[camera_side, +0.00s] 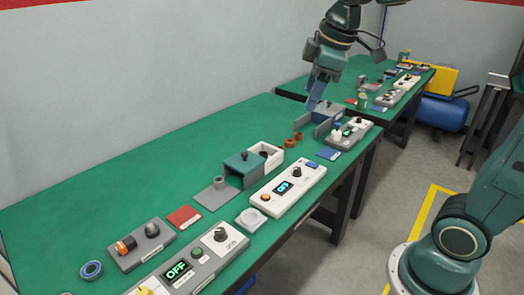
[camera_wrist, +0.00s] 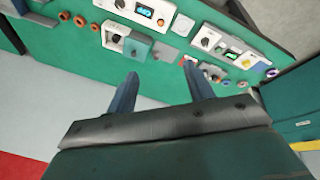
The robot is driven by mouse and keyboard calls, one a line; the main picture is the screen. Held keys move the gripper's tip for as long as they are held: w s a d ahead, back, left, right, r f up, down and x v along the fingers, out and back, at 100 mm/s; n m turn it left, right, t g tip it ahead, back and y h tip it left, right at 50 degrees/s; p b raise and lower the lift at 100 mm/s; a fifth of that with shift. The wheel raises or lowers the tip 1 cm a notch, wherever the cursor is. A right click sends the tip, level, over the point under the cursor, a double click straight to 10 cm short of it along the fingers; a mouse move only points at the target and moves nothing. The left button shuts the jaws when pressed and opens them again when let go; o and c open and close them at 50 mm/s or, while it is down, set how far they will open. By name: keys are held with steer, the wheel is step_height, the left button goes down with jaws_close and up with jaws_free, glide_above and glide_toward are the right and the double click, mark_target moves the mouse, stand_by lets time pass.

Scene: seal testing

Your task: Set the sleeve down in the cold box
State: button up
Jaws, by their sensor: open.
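My gripper (camera_side: 312,124) is open, its two blue-grey fingers spread apart, above the far part of the green bench. In the wrist view the open fingers (camera_wrist: 160,74) show with nothing between them. Small orange-brown rings (camera_side: 290,142) lie on the bench near the gripper; they also show in the wrist view (camera_wrist: 80,20). I cannot tell whether one is the sleeve. A teal-covered box (camera_side: 243,167) with a white part and a dark knob stands mid-bench, also in the wrist view (camera_wrist: 138,46). I cannot tell whether it is the cold box.
A white control unit (camera_side: 287,188) with a lit display stands before the teal-covered box. A grey plate (camera_side: 214,195) with a small upright cylinder, a red pad (camera_side: 184,217) and a control unit showing OFF (camera_side: 187,264) are nearer. The bench's back left is clear.

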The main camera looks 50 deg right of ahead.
steer(key=s+a+f+m+t, duration=0.1)
steer(key=s+f+m, duration=0.2)
steer(key=s, duration=0.4)
steer(key=s+a+f+m, duration=0.2)
steer(key=s+f+m, duration=0.1)
steer(key=s, duration=0.5)
steer(key=shift+s+a+m+t, duration=0.15)
steer(key=shift+s+m+t, duration=0.15)
steer(key=shift+m+t, duration=0.15)
